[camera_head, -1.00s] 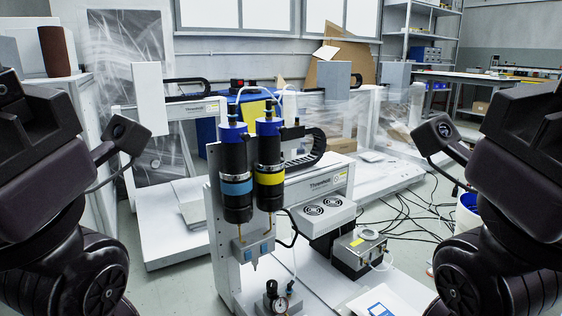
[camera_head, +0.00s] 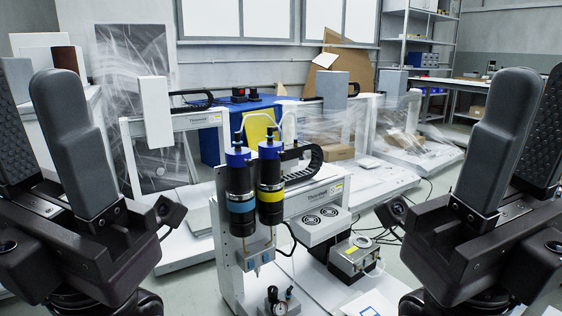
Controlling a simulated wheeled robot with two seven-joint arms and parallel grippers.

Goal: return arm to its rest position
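My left gripper (camera_head: 36,76) is raised at the left edge of the head view. Its two fingers point up, with a ribbed inner pad showing behind the grey near finger, and it looks open and empty. My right gripper (camera_head: 537,80) is raised at the right edge in a near mirror pose. It also looks open, with a ribbed pad showing and nothing seen between the fingers. Both grippers are apart from the gantry machine (camera_head: 226,245) in the middle. That machine carries two dark cylinders, one with a blue band (camera_head: 241,205) and one with a yellow band (camera_head: 271,192).
The space between my grippers is occupied by the machine.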

